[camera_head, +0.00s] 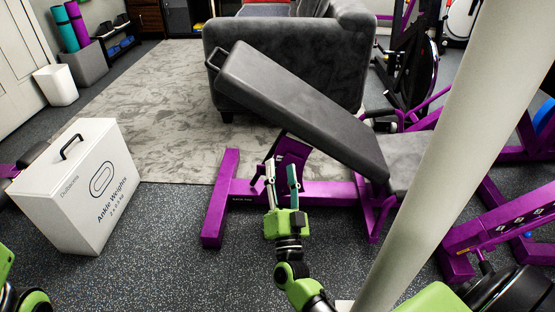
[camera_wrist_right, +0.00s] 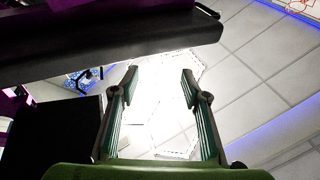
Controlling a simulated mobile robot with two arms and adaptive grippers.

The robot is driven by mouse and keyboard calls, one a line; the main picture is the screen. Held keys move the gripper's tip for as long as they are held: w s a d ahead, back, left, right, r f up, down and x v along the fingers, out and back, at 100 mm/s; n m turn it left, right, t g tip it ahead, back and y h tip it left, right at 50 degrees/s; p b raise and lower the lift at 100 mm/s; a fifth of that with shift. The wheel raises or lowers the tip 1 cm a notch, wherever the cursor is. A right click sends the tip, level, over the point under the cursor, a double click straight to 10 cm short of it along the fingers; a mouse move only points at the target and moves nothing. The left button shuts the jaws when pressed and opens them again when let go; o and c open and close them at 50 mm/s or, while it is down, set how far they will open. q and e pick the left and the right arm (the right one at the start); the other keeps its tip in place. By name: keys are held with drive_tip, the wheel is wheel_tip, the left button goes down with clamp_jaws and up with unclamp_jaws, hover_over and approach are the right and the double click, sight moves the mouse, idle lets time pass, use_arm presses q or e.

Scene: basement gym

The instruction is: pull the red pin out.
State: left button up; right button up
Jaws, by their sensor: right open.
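A weight bench has a tilted black backrest (camera_head: 300,100), a flat seat (camera_head: 408,160) and a purple frame (camera_head: 220,200). I cannot make out a red pin in either view; the gripper and the backrest cover part of the frame. My right gripper (camera_head: 282,174) is open, its fingers pointing up in front of the purple support under the backrest. In the right wrist view the gripper (camera_wrist_right: 159,82) has nothing between its fingers, and the dark underside of a pad (camera_wrist_right: 110,42) crosses above them. My left gripper is out of view.
A white ankle weights box (camera_head: 85,190) stands at the left. A grey armchair (camera_head: 285,55) is behind the bench on a pale rug (camera_head: 150,110). A pale post (camera_head: 460,130) crosses the right side. The dark floor between box and bench is clear.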

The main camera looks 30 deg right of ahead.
wheel_tip(320, 180, up, 6)
drive_tip(key=s+a+n+t, duration=0.1)
drive_tip(key=s+a+t, duration=0.1)
drive_tip(key=shift+a+y+p, duration=0.15)
drive_tip(key=shift+y+p, duration=0.15)
drive_tip(key=shift+p, duration=0.05)
